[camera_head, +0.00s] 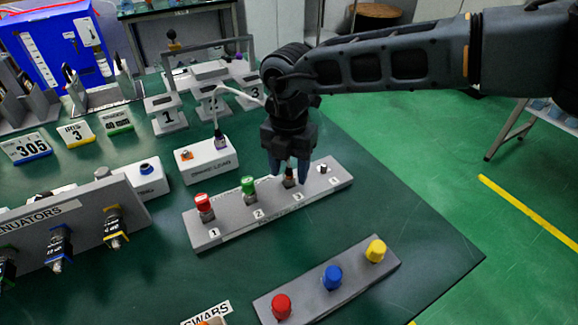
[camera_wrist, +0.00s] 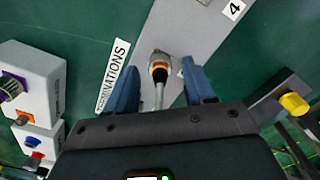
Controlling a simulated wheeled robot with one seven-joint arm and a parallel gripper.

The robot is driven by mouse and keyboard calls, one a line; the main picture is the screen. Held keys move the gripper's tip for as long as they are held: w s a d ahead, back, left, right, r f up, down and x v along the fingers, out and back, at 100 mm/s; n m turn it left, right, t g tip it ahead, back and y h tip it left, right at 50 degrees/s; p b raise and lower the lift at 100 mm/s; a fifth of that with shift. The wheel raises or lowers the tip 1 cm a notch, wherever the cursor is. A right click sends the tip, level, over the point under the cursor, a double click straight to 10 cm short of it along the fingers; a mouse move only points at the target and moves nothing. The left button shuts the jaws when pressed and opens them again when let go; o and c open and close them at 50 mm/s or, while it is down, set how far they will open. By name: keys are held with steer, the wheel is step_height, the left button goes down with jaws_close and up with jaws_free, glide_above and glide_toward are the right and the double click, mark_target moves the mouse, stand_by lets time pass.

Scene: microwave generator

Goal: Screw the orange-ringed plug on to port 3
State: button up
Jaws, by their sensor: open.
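The orange-ringed plug (camera_wrist: 159,70) stands at port 3 on the grey terminations strip (camera_wrist: 185,25), its pale cable trailing back towards my wrist. In the head view only a small part of the plug (camera_head: 289,180) shows under my gripper (camera_head: 289,172). My gripper points down, open, with one blue finger on each side of the plug in the wrist view (camera_wrist: 160,82). A gap shows on both sides. I cannot tell how far the plug is on the port's thread.
On the strip, a red cap (camera_head: 203,203) stands at port 1, a green cap (camera_head: 248,186) at port 2; port 4 (camera_head: 323,169) is bare. A white lead box (camera_head: 207,160) stands behind. A capped strip (camera_head: 330,279) lies in front. Bare table lies to the right.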

steer(key=shift+r, duration=0.15)
step_height(320, 180, up, 8)
steer(key=shift+f, duration=0.25)
stand_by(0.4)
